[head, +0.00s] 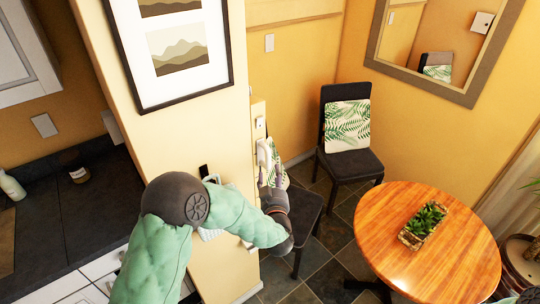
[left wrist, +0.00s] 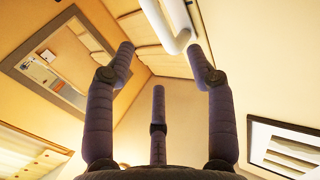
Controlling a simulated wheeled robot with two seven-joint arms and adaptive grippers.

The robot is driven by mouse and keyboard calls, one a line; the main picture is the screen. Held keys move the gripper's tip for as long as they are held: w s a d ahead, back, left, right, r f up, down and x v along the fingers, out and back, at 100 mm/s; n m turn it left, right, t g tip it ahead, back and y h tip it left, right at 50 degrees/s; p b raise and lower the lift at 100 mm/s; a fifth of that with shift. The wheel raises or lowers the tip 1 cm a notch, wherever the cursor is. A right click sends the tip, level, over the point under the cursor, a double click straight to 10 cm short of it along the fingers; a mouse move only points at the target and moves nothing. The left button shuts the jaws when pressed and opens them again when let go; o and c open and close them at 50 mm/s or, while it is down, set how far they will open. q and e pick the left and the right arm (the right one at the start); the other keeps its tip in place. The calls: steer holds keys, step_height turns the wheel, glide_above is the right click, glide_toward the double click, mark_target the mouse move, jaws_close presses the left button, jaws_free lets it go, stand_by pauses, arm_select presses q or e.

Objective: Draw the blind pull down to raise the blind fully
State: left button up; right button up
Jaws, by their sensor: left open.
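A white, loop-shaped piece that looks like the blind pull (left wrist: 178,42) hangs at the top of the left wrist view, its rounded lower end near my fingertips. In the head view a white piece (head: 264,153), seemingly the same, is by the wall edge, just above my left gripper (head: 272,182). The gripper points up and its fingers (left wrist: 160,55) are spread. The pull's end appears between the two upper fingertips, with no clear contact. The blind itself cannot be made out for certain.
A round wooden table (head: 455,262) with a planter (head: 423,225) stands at right. A dark chair (head: 350,160) with a leaf-patterned cushion is behind. A second dark chair seat (head: 305,215) is close beside my gripper. A framed picture (head: 130,40) hangs left; a mirror (head: 470,90) hangs right.

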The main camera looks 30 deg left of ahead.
mark_target(270, 160)
arm_select(q)
steer(key=x, duration=1)
steer(key=shift+f, duration=0.1)
jaws_close()
